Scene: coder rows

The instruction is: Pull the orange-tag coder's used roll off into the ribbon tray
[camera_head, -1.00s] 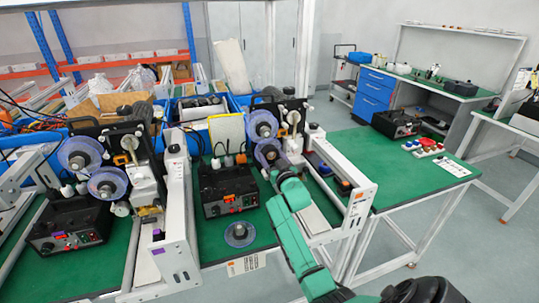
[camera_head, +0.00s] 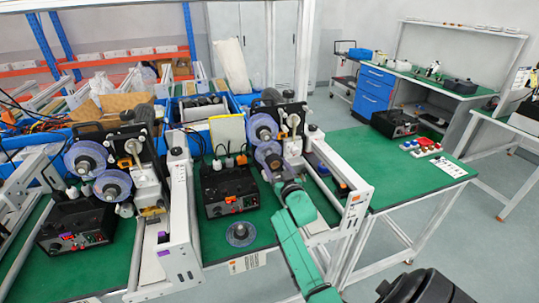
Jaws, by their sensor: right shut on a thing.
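The roll still sits in line with the coder's face. A blue bin (camera_head: 190,116) with several dark rolls stands behind; I cannot tell if it is the ribbon tray. My left gripper is out of view.
A loose roll (camera_head: 240,233) lies on the green table near its front edge. A black control box (camera_head: 228,190) stands left of the coder. Another coder with a purple tag (camera_head: 163,237) and two rolls stands further left.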

